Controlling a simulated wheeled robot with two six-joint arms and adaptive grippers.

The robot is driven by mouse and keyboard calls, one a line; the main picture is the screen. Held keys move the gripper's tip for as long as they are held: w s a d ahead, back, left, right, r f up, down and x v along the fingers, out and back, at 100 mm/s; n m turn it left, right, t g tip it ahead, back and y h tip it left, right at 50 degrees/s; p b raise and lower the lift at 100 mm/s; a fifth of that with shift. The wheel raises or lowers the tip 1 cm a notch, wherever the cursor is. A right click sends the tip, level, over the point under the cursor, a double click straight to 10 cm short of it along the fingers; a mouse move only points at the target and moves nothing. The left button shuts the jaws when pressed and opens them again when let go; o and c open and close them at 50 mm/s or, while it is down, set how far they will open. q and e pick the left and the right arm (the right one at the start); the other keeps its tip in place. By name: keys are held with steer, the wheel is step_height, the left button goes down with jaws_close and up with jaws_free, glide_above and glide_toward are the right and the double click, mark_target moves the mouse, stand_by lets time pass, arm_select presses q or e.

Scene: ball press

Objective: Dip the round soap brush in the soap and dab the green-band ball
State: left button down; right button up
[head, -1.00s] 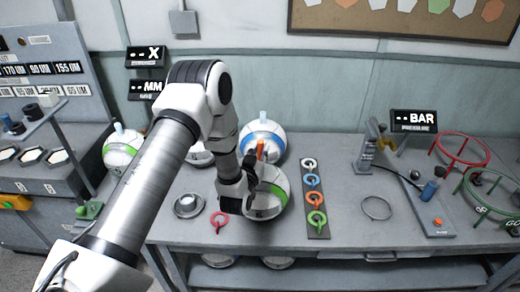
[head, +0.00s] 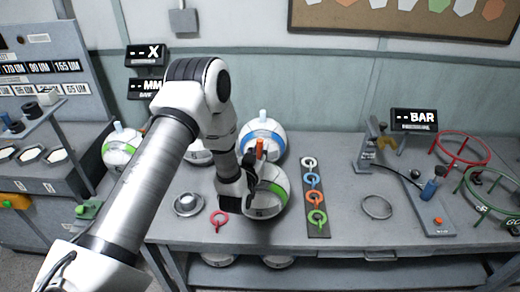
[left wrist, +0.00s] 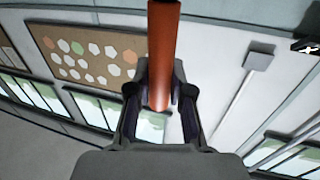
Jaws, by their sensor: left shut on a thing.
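My left gripper (head: 252,163) is shut on an orange-red handle (head: 260,147), which I take as the round soap brush. The handle also shows in the left wrist view (left wrist: 163,50), upright between the fingers. The brush's head is hidden from both views. A green-band ball (head: 276,192), white with a green stripe, sits on the bench right beside and partly behind the gripper; I cannot tell whether the brush touches it. A round grey dish (head: 187,205) is left of the gripper; whether it holds the soap is unclear. My right gripper is out of view.
A blue-band ball (head: 262,132) stands behind, and another green-striped ball (head: 121,150) at far left. A strip with coloured rings (head: 318,226), a loose grey ring (head: 377,207) and hoops (head: 460,150) are to the right.

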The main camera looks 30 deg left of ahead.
mark_target(260, 140)
arm_select(q)
steer(key=shift+f+b, duration=0.7)
steer(key=shift+f, duration=0.1)
steer(key=shift+r, duration=0.15)
steer(key=shift+r+p, duration=2.4)
steer(key=shift+r, duration=1.05)
